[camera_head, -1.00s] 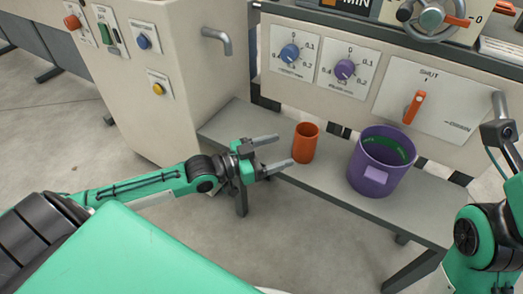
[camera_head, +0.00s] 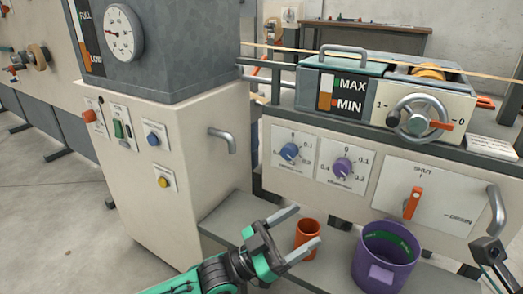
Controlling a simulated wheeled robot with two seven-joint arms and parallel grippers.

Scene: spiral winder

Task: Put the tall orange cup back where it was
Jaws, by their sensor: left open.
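The tall orange cup (camera_head: 306,229) stands upright on the grey shelf (camera_head: 224,216) below the machine panel, left of a purple bucket. My left gripper (camera_head: 308,224) is open at the cup. One finger shows beside the cup's upper left, and the other crosses in front of its lower part. I cannot tell whether the fingers touch it. The cup's lower front is partly hidden by the nearer finger.
The purple bucket (camera_head: 383,262), green inside, stands close to the cup's right. Behind are a panel with a blue dial (camera_head: 290,152), a purple dial (camera_head: 342,168) and an orange lever (camera_head: 412,203).

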